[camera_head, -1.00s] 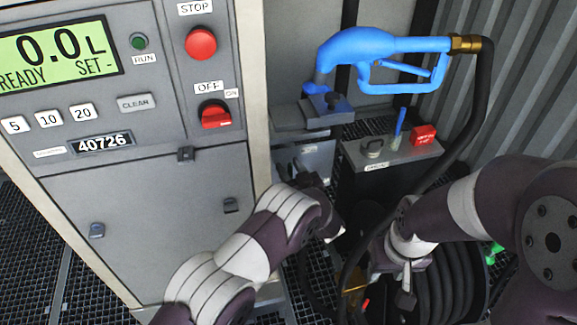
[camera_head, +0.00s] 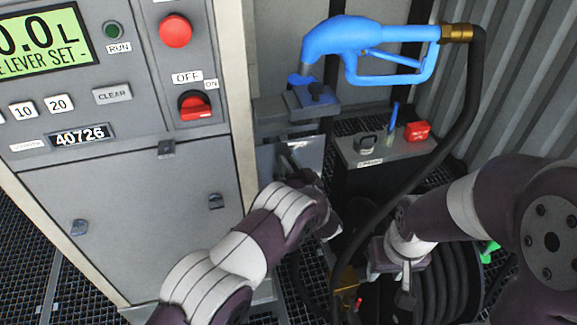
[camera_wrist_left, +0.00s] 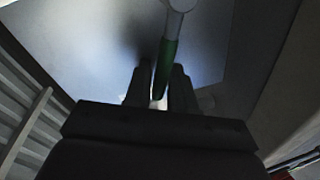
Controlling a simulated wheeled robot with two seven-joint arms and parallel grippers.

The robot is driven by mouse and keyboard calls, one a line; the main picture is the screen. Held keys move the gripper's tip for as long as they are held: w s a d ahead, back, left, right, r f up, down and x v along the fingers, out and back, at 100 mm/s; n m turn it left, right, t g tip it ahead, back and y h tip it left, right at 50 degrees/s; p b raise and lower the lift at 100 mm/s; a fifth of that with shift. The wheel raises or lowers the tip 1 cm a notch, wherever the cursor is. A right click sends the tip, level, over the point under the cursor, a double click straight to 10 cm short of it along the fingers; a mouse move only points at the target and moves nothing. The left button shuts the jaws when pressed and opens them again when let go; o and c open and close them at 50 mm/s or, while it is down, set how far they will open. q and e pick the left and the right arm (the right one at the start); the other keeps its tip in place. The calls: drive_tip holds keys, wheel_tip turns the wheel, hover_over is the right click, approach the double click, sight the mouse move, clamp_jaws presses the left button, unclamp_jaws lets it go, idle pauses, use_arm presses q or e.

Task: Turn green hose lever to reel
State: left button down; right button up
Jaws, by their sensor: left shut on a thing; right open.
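The green-gripped lever (camera_wrist_left: 170,55) shows in the left wrist view, hanging from a pale round pivot on a light grey plate (camera_wrist_left: 100,45). My left gripper (camera_wrist_left: 160,90) is shut on the lever's green grip; its lower end is between the fingers. In the head view my left gripper (camera_head: 288,158) is in front of a grey plate (camera_head: 312,152) beside the dispenser cabinet, and the lever cannot be made out there. My right gripper (camera_head: 404,290) is open in front of the black hose reel (camera_head: 447,285), holding nothing visible.
A dark box (camera_head: 370,150) with a red block (camera_head: 417,130) stands below. The dispenser cabinet (camera_head: 130,210) fills the left. A corrugated wall (camera_head: 525,90) is at right.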

use_arm(q)
drive_tip(key=d+f+m+t+h+b, duration=0.1)
drive_tip(key=d+f+m+b, duration=0.1)
drive_tip(key=m, duration=0.5)
drive_tip(key=w+d+f+m+t+h+b, duration=0.1)
drive_tip(key=d+f+m+b, duration=0.1)
drive_tip(key=f+m+b, duration=0.3)
drive_tip(key=shift+w+d+m+t+h+b, duration=0.15)
drive_tip(key=shift+m+t+h+b, duration=0.2)
drive_tip(key=shift+m, duration=1.35)
drive_tip(key=c, duration=1.3)
unclamp_jaws()
drive_tip(key=shift+o, duration=1)
